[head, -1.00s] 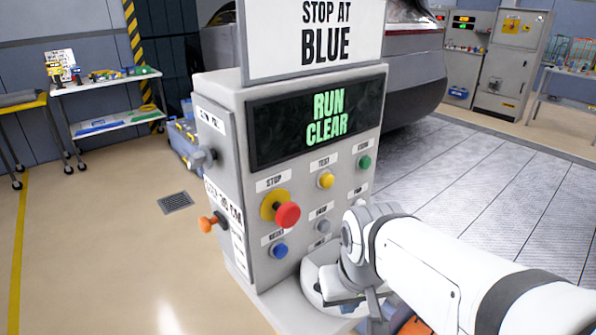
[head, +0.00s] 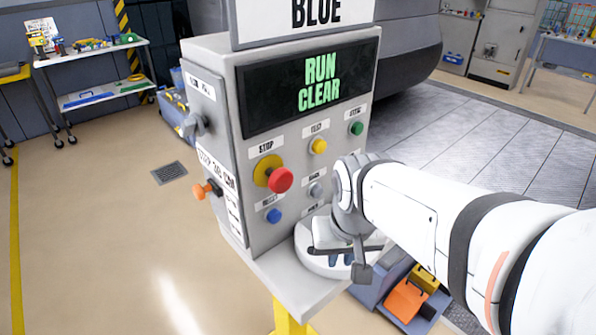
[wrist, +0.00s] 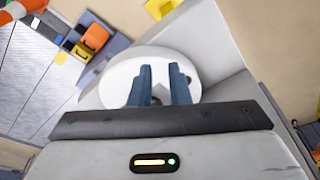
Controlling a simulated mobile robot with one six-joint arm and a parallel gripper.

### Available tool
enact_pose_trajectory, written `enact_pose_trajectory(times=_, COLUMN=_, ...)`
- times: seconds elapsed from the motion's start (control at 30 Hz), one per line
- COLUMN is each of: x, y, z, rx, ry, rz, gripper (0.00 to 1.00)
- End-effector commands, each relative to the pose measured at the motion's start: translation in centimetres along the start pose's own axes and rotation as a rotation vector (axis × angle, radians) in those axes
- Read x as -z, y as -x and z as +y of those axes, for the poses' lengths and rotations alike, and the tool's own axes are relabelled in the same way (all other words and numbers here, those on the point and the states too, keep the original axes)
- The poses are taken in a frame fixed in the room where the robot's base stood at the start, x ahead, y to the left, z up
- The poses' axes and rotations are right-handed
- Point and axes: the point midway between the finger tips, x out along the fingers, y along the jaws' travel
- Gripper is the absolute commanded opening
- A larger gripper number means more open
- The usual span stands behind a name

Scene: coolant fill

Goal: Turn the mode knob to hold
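The grey control cabinet (head: 215,120) stands in the middle of the head view, its screen (head: 318,85) reading "RUN CLEAR". I cannot make out a knob marked as the mode knob; my arm covers the lower right of the panel. A grey knob (head: 195,126) sits on the cabinet's left side, its label unreadable. My gripper (head: 340,259) is low in front of the panel, above a round white disc (head: 308,262) on the cabinet's ledge. In the wrist view its two blue fingers (wrist: 160,85) stand apart over the disc (wrist: 122,80), with no object clearly between them.
A red stop button (head: 280,179), an orange side handle (head: 206,190) and several small buttons stick out of the cabinet. A blue bin (head: 372,292) with orange and yellow things stands on the floor at right.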

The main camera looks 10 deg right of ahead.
Motion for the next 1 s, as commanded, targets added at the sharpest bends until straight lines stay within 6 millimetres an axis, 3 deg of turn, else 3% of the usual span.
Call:
enact_pose_trajectory(times=0.03, x=1.4, y=1.1, z=0.1, rx=-0.004, ry=-0.071, rz=-0.02, gripper=0.2)
enact_pose_trajectory(times=0.2, x=6.5, y=3.0, z=0.9, rx=-0.033, ry=-0.429, rz=-0.094, gripper=0.34)
enact_pose_trajectory(times=0.43, x=11.8, y=3.2, z=2.2, rx=-0.09, ry=-0.834, rz=-0.164, gripper=0.35)
enact_pose_trajectory(times=0.67, x=13.0, y=2.4, z=2.6, rx=-0.112, ry=-0.953, rz=-0.181, gripper=0.35)
enact_pose_trajectory(times=1.0, x=11.9, y=-2.5, z=2.7, rx=-0.113, ry=-0.955, rz=-0.183, gripper=0.35)
